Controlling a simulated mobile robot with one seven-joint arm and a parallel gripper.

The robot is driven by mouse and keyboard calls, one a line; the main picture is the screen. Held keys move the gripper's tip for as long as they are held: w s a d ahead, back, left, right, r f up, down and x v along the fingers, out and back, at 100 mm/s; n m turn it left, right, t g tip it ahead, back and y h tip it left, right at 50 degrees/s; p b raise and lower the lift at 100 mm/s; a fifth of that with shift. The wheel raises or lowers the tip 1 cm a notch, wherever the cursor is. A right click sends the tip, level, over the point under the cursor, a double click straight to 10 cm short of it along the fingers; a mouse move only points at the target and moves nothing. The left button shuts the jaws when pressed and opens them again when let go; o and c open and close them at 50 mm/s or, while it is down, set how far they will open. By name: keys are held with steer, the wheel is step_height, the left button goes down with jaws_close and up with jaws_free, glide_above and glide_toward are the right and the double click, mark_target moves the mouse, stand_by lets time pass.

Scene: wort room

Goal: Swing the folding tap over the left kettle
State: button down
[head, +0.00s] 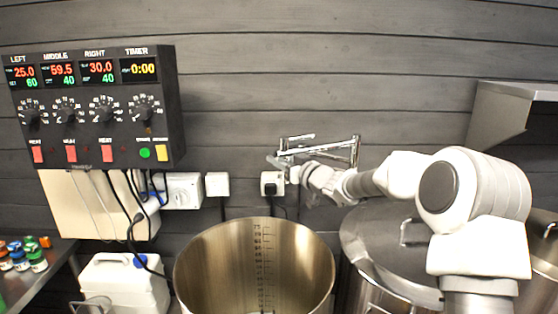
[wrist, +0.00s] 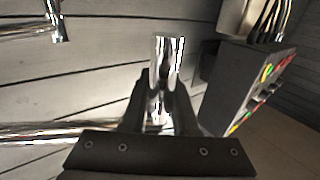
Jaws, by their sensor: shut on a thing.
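The folding tap (head: 330,146) is a chrome jointed pipe on the back wall, folded close to it above the gap between two kettles. My gripper (head: 284,166) is at the left end of the tap in the head view. In the wrist view my gripper (wrist: 163,100) is shut around an upright chrome tube (wrist: 168,52) of the tap, with a dark finger on each side. The leftmost kettle in view (head: 186,276) is steel and open, with a graduated scale inside. The tap's end is near its back right rim, higher up. The exact spout outlet is hidden.
A lidded steel kettle (head: 372,236) stands at the right, under my arm. A control panel (head: 90,108) with dials hangs at the left, cables below it. A white canister (head: 122,286) stands left of the open kettle. A steel shelf (head: 508,108) juts out at the right.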

steer(key=shift+s+a, duration=0.1)
steer(key=shift+a, duration=0.2)
steer(key=c, duration=0.7)
jaws_free()
steer(key=shift+d, duration=0.1)
steer(key=shift+d, duration=0.15)
steer(key=b+v, duration=0.2)
steer(key=v, duration=1.5)
steer(key=shift+s+b, duration=0.15)
steer(key=shift+b, duration=0.25)
